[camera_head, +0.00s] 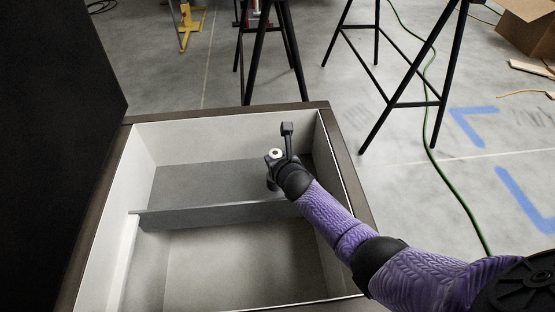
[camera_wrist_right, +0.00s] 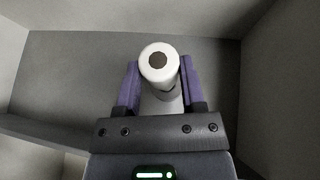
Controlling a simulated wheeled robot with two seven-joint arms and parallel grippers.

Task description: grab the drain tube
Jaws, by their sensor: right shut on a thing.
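The drain tube shows as a white round end with a dark centre in the right wrist view (camera_wrist_right: 159,62). It stands between the two purple-grey fingers of my right gripper (camera_wrist_right: 158,88), which is shut on it. In the head view the tube's pale top (camera_head: 275,153) shows at the tip of my right gripper (camera_head: 273,168), inside the far right part of the open box. Its lower part is mostly hidden by the gripper. My left gripper is not in view.
The open box (camera_head: 343,165) has light inner walls and a dark rim. A grey divider (camera_head: 200,213) crosses it, with the near compartment floor (camera_head: 240,262) bare. A large dark panel (camera_head: 55,120) rises at the left. Black stand legs (camera_head: 420,75) and a green cable (camera_head: 455,200) lie beyond.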

